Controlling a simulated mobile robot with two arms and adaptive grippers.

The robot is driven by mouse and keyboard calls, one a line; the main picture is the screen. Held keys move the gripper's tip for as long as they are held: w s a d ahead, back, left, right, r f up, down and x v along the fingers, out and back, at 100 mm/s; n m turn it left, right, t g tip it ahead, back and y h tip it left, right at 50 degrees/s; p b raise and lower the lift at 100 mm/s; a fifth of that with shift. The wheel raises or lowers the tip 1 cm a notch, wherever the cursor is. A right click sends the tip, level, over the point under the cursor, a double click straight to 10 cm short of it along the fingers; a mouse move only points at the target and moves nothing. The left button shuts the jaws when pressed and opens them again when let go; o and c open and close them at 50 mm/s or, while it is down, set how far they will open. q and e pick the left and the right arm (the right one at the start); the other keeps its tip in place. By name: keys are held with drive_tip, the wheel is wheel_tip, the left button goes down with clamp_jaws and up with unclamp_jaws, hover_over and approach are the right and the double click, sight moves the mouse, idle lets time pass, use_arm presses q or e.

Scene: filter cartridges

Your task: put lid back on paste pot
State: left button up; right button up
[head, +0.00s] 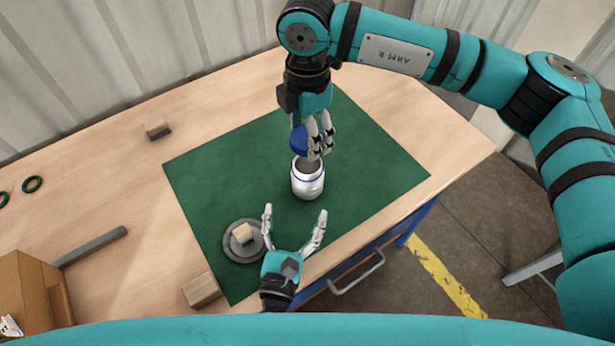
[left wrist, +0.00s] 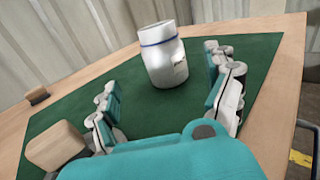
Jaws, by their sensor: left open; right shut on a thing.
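The paste pot (head: 308,182) is a white, shiny jar with a blue band, upright on the green mat. Its dark open mouth shows in the head view. The pot also shows in the left wrist view (left wrist: 163,62), beyond the left fingers. My right gripper (head: 318,148) is shut on the blue lid (head: 298,140) and holds it tilted just above and behind the pot's mouth; fingers hide part of the lid. Whether the lid touches the rim I cannot tell. My left gripper (head: 296,222) is open and empty, its fingers on the near side of the pot, apart from it.
A grey round disc (head: 230,248) with a wooden block (head: 243,234) on it lies left of my left gripper. Another block (head: 201,291) sits at the mat's near-left edge. A grey bar (head: 92,246), a cardboard box (head: 38,290) and dark rings (head: 32,184) lie further left. The mat's right side is clear.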

use_arm(q)
drive_tip(key=w, duration=0.3)
drive_tip(key=w+d, duration=0.1)
drive_tip(key=w, duration=0.2)
drive_tip(key=w+d, duration=0.1)
drive_tip(key=w, duration=0.3)
drive_tip(key=c, duration=1.6)
drive_tip(key=shift+f, duration=0.1)
use_arm(e)
hover_over(306, 165)
drive_tip(key=shift+f, duration=2.5)
